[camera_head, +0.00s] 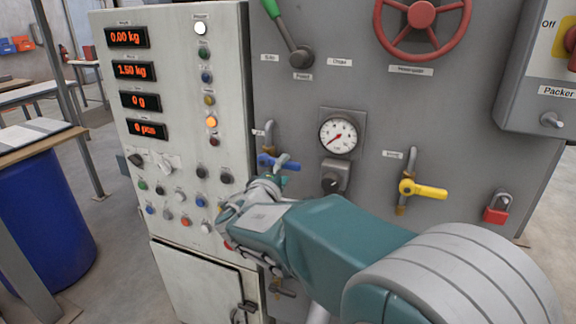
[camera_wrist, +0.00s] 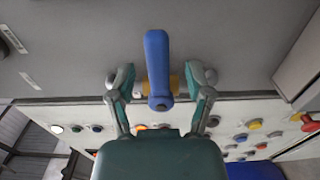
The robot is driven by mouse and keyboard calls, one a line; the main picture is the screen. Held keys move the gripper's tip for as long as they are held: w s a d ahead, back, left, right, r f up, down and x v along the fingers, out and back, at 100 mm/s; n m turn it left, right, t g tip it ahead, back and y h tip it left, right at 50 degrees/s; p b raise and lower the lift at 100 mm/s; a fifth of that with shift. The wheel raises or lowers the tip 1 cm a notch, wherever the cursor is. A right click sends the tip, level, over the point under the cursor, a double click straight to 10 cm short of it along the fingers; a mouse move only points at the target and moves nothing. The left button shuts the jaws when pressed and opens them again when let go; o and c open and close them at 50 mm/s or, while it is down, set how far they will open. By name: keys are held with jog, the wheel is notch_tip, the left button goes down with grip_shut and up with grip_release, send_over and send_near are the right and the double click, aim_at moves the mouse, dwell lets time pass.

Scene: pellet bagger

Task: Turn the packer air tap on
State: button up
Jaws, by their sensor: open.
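A tap with a blue lever (camera_head: 266,160) is on the grey machine panel, just right of the control cabinet. My gripper partly hides it in the head view. In the wrist view the blue lever (camera_wrist: 158,60) is upright in the picture, in front of a brass-coloured body. My gripper (camera_wrist: 161,82) is open, with one finger on each side of the lever and a visible gap on both sides. A second tap with a yellow lever (camera_head: 423,190) is further right on the panel, its lever roughly level. The small labels by both taps are too small to read.
A pressure gauge (camera_head: 338,135) with a dark knob under it is between the taps. A red padlock (camera_head: 495,215) hangs at right. The control cabinet (camera_head: 228,95) with buttons and red displays is close on the left. A red handwheel (camera_head: 421,15) is above.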

jog(key=shift+w, duration=1)
jog(key=shift+w+d, duration=0.15)
jog(key=shift+w, duration=0.05)
jog(key=shift+d, duration=0.3)
grip_shut()
